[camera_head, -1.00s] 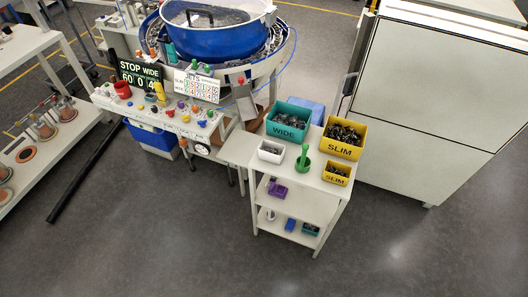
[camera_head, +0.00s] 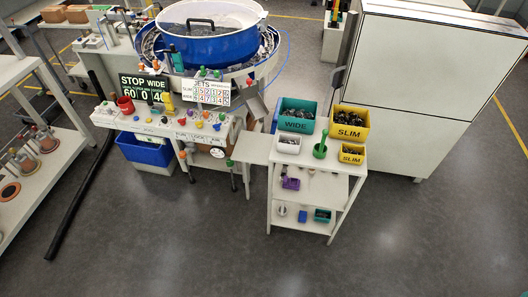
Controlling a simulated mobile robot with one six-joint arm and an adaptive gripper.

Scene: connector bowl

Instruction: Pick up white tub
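The white tub (camera_head: 288,145) is a small open bin on the top shelf of the white cart (camera_head: 308,160), at its front left. It appears to hold some small dark parts, too small to make out. It stands in front of the green WIDE bin (camera_head: 295,117) and left of a green upright tool or holder (camera_head: 321,146).
Yellow SLIM bins, one large (camera_head: 349,124) and one small (camera_head: 351,156), stand right of the tub. A grey cabinet (camera_head: 420,90) stands behind right. The floor in front (camera_head: 370,255) is clear.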

